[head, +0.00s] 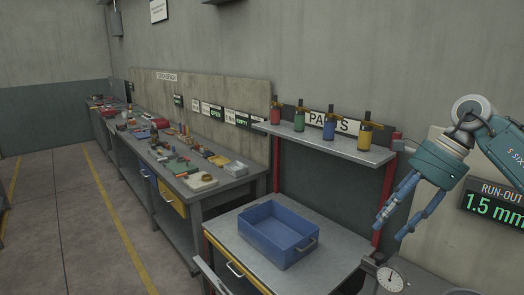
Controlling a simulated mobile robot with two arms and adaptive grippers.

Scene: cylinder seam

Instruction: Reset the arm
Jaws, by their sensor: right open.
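My right gripper (402,208) hangs from the teal and grey arm at the right of the head view. Its blue fingers point down and to the left, apart and with nothing between them. It is in front of the wall, right of the shelf's red post and above a dial gauge (391,280). My left gripper is not in the head view.
A blue bin (283,248) stands on the grey bench below a shelf (345,149). Red, green, blue and yellow bottles stand on the shelf. A long cluttered workbench (228,183) runs along the wall. A run-out display (492,205) is behind my arm. The left floor is clear.

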